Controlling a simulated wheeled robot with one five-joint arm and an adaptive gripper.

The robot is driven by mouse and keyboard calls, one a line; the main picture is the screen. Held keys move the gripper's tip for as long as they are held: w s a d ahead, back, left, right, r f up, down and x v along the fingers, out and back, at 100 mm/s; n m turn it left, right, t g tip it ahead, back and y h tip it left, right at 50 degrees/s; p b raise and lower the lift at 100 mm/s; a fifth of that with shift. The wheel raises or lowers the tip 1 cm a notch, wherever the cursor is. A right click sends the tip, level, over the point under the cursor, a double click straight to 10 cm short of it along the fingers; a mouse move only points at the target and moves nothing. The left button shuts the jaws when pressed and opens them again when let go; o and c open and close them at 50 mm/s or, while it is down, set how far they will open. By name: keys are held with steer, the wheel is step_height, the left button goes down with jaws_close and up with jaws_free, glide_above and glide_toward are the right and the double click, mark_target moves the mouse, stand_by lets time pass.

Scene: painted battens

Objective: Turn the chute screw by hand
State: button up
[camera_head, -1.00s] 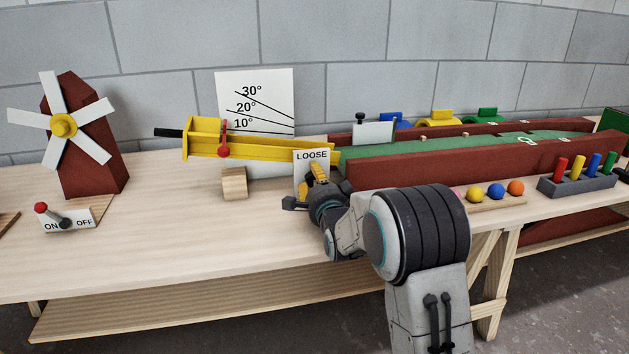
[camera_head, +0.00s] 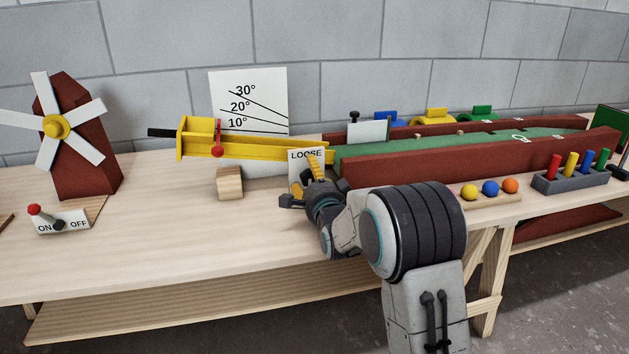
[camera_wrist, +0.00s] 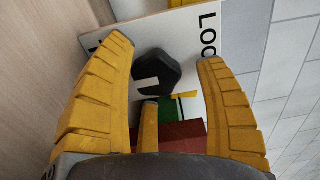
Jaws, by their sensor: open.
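The chute screw is a dark faceted knob (camera_wrist: 157,72) on a white plate (camera_wrist: 236,45) with lettering that reads LOOSE in the head view (camera_head: 306,156). The knob has a pale pointer mark on it. In the wrist view my gripper (camera_wrist: 166,50) is open, with yellow fingers on both sides of the knob and a third below; I cannot tell whether any finger touches it. The yellow chute (camera_head: 252,145) lies nearly level behind the plate.
An angle board (camera_head: 247,102) stands behind the chute, with a wooden block (camera_head: 229,183) in front. A windmill (camera_head: 75,140) and an ON/OFF switch (camera_head: 60,219) are at left. The red-walled green track (camera_head: 400,166), balls (camera_head: 490,188) and coloured pegs (camera_head: 575,172) are at right.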

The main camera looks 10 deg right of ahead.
steer(key=shift+s, duration=6)
